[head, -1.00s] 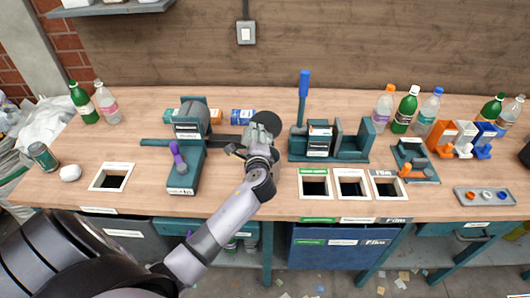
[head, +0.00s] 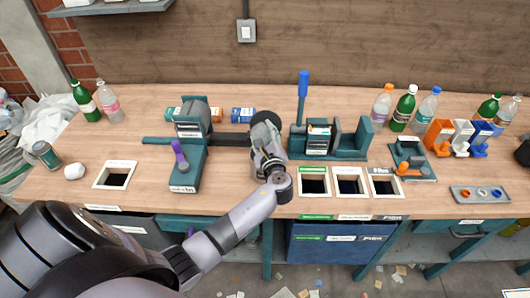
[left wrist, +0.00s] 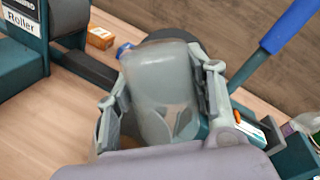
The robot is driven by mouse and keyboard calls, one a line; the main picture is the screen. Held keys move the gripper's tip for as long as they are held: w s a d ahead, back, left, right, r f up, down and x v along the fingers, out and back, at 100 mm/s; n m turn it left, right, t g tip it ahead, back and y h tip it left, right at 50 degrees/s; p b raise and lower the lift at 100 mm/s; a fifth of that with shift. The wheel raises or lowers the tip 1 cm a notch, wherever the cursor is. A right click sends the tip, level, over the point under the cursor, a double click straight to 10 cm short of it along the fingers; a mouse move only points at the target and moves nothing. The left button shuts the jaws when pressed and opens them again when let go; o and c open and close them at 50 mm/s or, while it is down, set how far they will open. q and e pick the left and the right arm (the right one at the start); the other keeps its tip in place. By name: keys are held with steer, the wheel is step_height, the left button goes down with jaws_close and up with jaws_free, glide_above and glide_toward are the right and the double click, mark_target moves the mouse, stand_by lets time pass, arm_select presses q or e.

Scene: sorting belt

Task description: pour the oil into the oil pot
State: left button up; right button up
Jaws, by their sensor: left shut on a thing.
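My left gripper (head: 266,127) is over the middle of the workbench (head: 225,200), in front of a black round disc. In the left wrist view its two fingers (left wrist: 160,100) are shut on a grey, see-through bottle (left wrist: 155,85) with a blue cap (left wrist: 124,50). The bottle is tilted in that view, and its lower part is hidden by the gripper. In the head view my gripper and wrist largely hide it. I cannot make out any oil or oil pot. My right gripper is not in view.
The roller device (head: 187,165) stands left of my gripper. The green press with a blue lever (head: 303,84) stands right. Square openings (head: 314,183) lie at the front. Bottles (head: 404,108) stand back right and back left. A small tray (head: 480,195) lies far right.

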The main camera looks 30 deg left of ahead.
arm_select(q)
steer(key=shift+f, duration=0.1)
stand_by(0.7)
steer(key=shift+s+a+f+n+b, duration=0.3)
steer(key=shift+a+n+b, duration=0.15)
steer(key=shift+n+b, duration=0.35)
steer(key=shift+s+a+n+h, duration=0.2)
steer(key=shift+n+h, duration=0.2)
steer(key=shift+n, duration=0.3)
steer(key=shift+r, duration=0.1)
steer(key=shift+w, duration=0.1)
